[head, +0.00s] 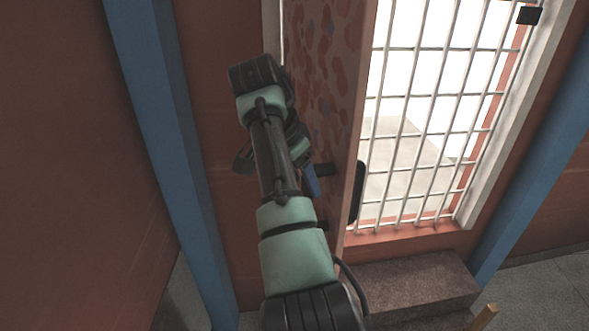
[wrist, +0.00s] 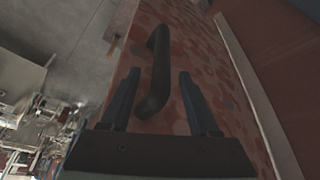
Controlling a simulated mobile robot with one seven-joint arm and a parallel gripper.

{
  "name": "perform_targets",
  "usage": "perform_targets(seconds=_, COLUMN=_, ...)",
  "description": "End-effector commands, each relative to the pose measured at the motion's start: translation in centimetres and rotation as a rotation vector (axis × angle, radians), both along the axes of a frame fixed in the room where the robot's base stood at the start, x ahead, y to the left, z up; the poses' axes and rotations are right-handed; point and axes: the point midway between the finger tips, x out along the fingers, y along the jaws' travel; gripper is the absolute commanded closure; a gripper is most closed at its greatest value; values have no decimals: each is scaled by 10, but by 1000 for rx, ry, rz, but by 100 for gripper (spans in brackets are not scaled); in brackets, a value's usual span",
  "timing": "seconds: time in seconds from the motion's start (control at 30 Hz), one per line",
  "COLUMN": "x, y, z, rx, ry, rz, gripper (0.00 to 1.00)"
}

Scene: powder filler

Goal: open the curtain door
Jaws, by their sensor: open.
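The door (head: 325,75) is a panel with a red blotched pattern. It stands ajar, swung out from its frame and seen at a steep angle. A dark bar handle (wrist: 158,65) is on its patterned face in the wrist view. Another dark handle (head: 358,190) shows past the door's edge in the head view. My gripper (wrist: 159,73) is open, with one finger on each side of the bar handle in the picture. I cannot tell whether the fingers touch it. In the head view my arm hides most of the gripper; a blue finger (head: 312,180) shows beside the door.
A white barred grille (head: 415,130) fills the bright opening right of the door. Brown speckled steps (head: 415,285) lie below it. Blue posts stand at left (head: 165,130) and right (head: 530,170). A red wall (head: 75,150) is at far left. Grey floor (wrist: 70,35) shows beside the door.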

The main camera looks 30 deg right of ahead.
Motion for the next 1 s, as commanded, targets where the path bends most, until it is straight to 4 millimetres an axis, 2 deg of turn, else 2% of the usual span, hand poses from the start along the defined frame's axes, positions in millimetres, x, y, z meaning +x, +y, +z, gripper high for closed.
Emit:
perform_targets(seconds=0.2, x=-3, y=17, z=41, rx=1, ry=-2, rz=2, gripper=38)
perform_targets(seconds=0.3, x=-4, y=22, z=53, rx=2, ry=0, rz=2, gripper=38)
perform_targets(seconds=0.47, x=-5, y=24, z=58, rx=3, ry=2, rz=1, gripper=38)
perform_targets(seconds=1.0, x=-5, y=24, z=58, rx=1, ry=1, rz=1, gripper=38)
